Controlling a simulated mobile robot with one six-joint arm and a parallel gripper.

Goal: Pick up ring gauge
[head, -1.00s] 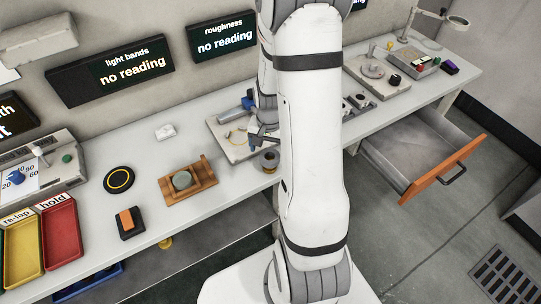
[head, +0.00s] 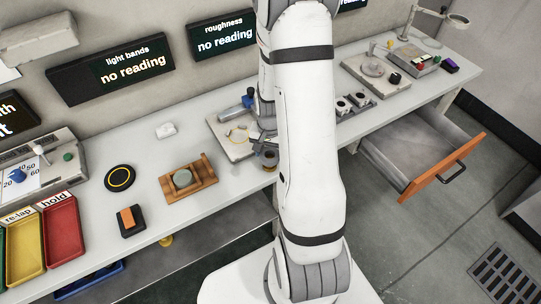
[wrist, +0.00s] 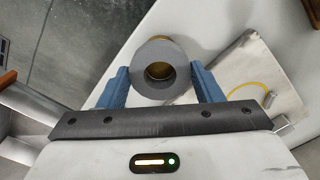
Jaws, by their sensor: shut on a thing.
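The ring gauge (wrist: 178,80) is a thick dark grey ring in the wrist view, with a brass-coloured surface showing in its hole. My gripper (wrist: 160,72) has its two blue fingers on either side of it, shut on the ring. In the head view my gripper (head: 264,142) is at the front of the bench, beside my white arm. The ring gauge (head: 270,160) shows there as a small dark and brown round shape just below the fingers. I cannot tell whether it touches the bench top.
A grey plate (head: 232,146) with a yellow loop lies close behind the gripper. A wooden holder (head: 205,183) with a grey disc stands to the left. An open drawer (head: 420,165) juts out at right. Red (head: 63,235) and yellow trays are at far left.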

